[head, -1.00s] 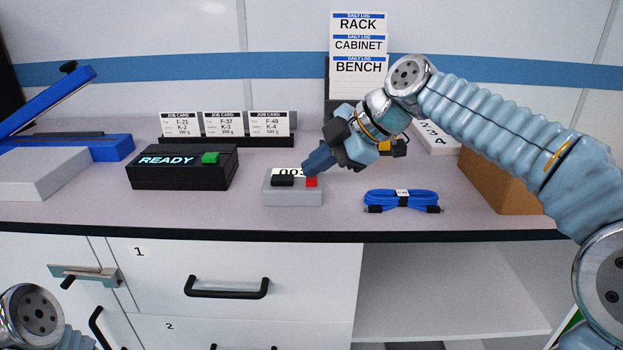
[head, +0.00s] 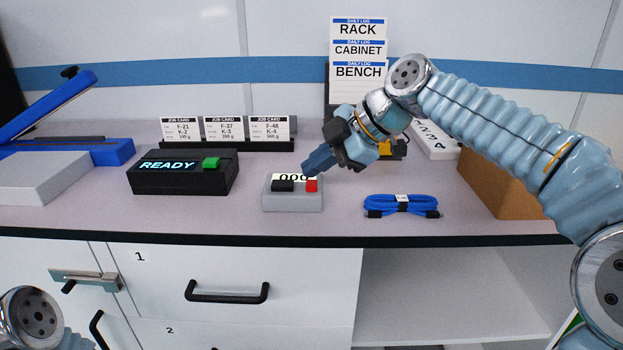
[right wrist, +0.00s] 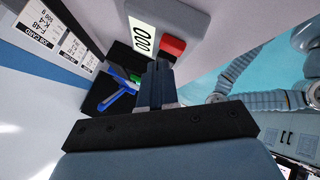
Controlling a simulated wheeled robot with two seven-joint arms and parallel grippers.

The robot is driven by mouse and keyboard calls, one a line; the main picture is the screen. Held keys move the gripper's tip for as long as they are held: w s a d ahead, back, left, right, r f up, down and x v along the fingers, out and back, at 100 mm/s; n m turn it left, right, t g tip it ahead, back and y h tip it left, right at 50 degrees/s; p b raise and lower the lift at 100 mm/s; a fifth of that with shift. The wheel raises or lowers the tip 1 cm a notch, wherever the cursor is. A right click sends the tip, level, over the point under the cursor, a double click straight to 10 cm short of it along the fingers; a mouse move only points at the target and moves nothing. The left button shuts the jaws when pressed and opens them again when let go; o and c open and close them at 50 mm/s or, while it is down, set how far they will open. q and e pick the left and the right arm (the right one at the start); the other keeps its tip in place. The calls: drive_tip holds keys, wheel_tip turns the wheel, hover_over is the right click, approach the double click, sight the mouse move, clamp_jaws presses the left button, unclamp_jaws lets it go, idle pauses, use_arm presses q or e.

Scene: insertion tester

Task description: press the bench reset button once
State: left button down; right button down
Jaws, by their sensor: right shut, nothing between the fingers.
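A small grey counter box (head: 292,203) stands on the bench. It has a black button (head: 283,186), a red button (head: 312,185) and a display (head: 291,177) that reads 000. My right gripper (head: 307,168) is shut and empty, its tips just above and behind the red button. In the right wrist view the shut fingers (right wrist: 160,68) point at the red button (right wrist: 172,46), and the display (right wrist: 141,38) shows 000. A small gap seems to lie between tips and button. My left gripper is out of view; only part of my left arm shows at the lower left.
A black box with a READY display (head: 168,165) and green button stands to the left. A coiled blue cable (head: 400,204) lies to the right. Job cards (head: 224,129) stand behind. A blue lever device (head: 110,150) is far left, a cardboard box (head: 500,185) right.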

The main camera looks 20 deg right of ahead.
sight(316, 184)
drive_tip(key=shift+r, duration=0.25)
wheel_tip(316, 184, up, 5)
drive_tip(key=p, duration=0.4)
drive_tip(key=shift+f, duration=0.1)
idle(0.6)
